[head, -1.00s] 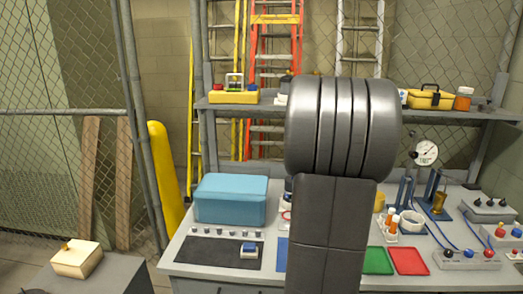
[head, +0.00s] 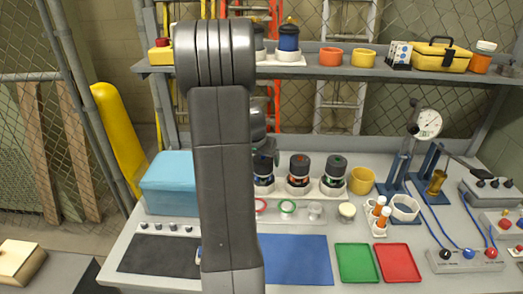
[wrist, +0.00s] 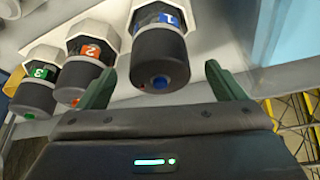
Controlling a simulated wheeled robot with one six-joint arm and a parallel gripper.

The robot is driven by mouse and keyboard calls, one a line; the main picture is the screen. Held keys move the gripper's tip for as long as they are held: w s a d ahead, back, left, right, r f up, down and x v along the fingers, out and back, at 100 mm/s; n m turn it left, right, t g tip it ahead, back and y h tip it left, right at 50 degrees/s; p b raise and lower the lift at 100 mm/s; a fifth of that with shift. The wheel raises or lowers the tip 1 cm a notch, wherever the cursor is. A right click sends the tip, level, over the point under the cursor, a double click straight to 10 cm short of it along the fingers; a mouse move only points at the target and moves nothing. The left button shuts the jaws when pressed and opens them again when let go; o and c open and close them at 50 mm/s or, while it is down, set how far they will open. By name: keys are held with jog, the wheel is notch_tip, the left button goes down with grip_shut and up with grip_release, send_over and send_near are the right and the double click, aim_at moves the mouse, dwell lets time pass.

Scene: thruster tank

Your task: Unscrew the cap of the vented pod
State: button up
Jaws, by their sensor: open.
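Three pods with black caps stand in a row on the bench: pod 1 (head: 263,181) with blue marks, pod 2 (head: 299,170) with orange marks and pod 3 (head: 334,172) with green marks. I cannot tell which is the vented one. In the wrist view, pod 1 (wrist: 160,58) shows between my open gripper's (wrist: 163,88) green fingertips, its cap facing me with a blue spot. Pod 2 (wrist: 88,70) and pod 3 (wrist: 38,85) are to its left. In the head view, my gripper (head: 264,152) is by pod 1, partly hidden by my arm.
A yellow cup (head: 361,180) stands right of the pods. Green and red rings lie in front, with a blue mat (head: 297,262), a green tray (head: 357,262) and a red tray (head: 397,262). A gauge stand (head: 428,124) is at right. A shelf (head: 330,70) runs above.

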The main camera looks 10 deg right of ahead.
jog(key=shift+x, duration=1.45)
jog(key=c, duration=1.1)
jog(key=o, duration=0.4)
jog(key=shift+c, duration=1.6)
jog(key=shift+r+p, duration=0.15)
jog(key=shift+p, duration=0.5)
jog(key=shift+n+t+y+p, duration=0.4)
jog(key=shift+n+y+p, duration=0.2)
jog(key=shift+n+p, duration=1.45)
jog(key=shift+p, duration=0.35)
